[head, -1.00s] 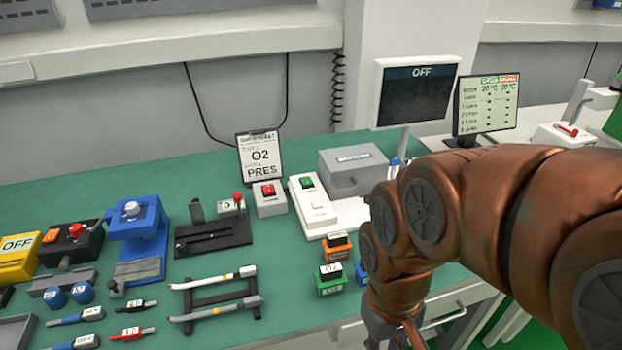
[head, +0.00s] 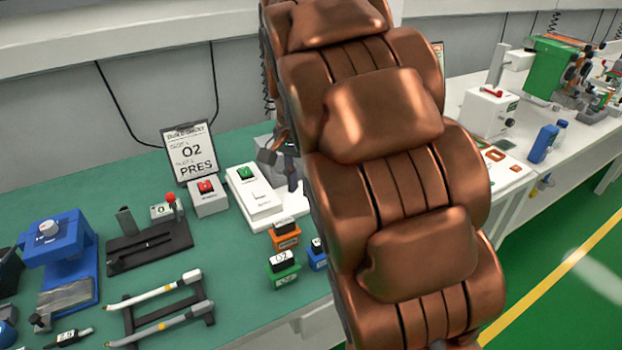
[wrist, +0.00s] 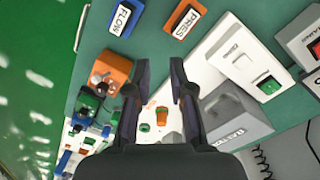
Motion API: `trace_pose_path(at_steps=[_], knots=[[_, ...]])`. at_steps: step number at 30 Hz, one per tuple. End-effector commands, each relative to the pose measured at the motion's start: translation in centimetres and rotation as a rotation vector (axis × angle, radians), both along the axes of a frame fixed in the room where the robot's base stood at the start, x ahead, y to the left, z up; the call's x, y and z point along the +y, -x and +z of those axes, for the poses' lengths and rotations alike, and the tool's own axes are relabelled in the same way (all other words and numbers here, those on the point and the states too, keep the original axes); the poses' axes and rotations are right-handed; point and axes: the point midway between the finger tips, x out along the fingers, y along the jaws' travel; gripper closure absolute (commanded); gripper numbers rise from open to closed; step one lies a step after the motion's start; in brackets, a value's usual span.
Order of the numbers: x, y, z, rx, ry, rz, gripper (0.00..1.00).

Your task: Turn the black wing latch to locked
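I cannot make out the black wing latch for certain in either view. In the wrist view, an orange block with small dark knobs (wrist: 106,73) lies left of my gripper (wrist: 160,68); the knobs are too small to identify. My gripper is open, its two dark fingers apart with nothing between them. In the head view my gripper (head: 281,168) shows only partly, above the bench beside the white box with a green switch (head: 256,192). My copper arm hides much of the bench's right part.
The green bench holds a red-switch box (head: 208,197), an orange block (head: 285,236), a green block (head: 282,272) and a blue clamp stand (head: 62,246). The grey case (wrist: 236,116) is close to the right finger in the wrist view. Farther right are a white counter and a green machine (head: 550,66).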

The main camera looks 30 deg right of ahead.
Motion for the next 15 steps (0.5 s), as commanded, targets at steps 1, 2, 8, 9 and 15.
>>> trace_pose_path(at_steps=[1,2,8,9,15], knots=[[-1.2,-1.5,-0.5,-0.005,0.005,-0.054,0.78],[-1.7,-2.3,-0.6,-0.008,0.008,-0.086,0.78],[-5.7,-7.3,-1.5,-0.03,0.021,-0.292,0.78],[-6.5,-8.1,-1.8,-0.032,0.021,-0.331,0.78],[-9.9,-12.0,-3.4,-0.049,0.018,-0.498,0.78]])
